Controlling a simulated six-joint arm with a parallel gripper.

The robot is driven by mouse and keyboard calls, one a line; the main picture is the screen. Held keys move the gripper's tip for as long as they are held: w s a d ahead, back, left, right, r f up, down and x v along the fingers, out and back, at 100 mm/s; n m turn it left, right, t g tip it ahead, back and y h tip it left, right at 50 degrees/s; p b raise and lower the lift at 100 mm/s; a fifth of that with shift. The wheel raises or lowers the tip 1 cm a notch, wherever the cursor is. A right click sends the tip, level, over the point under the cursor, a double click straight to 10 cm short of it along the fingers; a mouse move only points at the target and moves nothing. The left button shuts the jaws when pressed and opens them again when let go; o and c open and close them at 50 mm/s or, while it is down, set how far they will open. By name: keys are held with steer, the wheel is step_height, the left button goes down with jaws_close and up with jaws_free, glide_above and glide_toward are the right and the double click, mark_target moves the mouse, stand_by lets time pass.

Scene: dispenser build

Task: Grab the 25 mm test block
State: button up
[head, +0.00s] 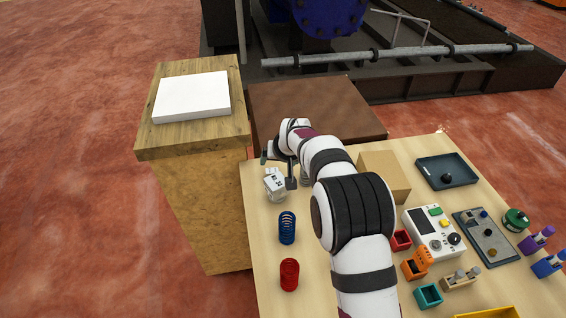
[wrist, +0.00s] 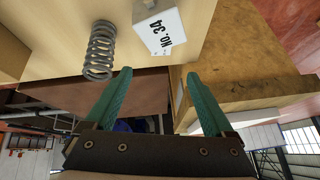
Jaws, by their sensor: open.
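No block in view carries a readable 25 mm mark, so I cannot tell which thing is the test block. A white, box-shaped thing labelled NO. 34 (head: 275,186) stands near the table's left edge. It also shows at the top of the wrist view (wrist: 163,32), just beyond my fingertips. My gripper (head: 278,169) is beside it at the table's far left. In the wrist view its two green fingers (wrist: 158,74) are wide apart with nothing between them. A plain tan block (head: 385,176) stands right of my arm.
A grey spring (wrist: 100,50) stands close to the left finger. Blue (head: 287,228) and red (head: 289,274) springs stand nearer on the table. A wooden stand (head: 190,140) with a white slab (head: 192,97) rises at left. A dark tray (head: 447,171) and several small devices fill the right.

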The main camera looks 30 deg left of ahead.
mark_target(273, 171)
steer(key=x, duration=1.1)
steer(key=shift+f, duration=0.35)
jaws_close()
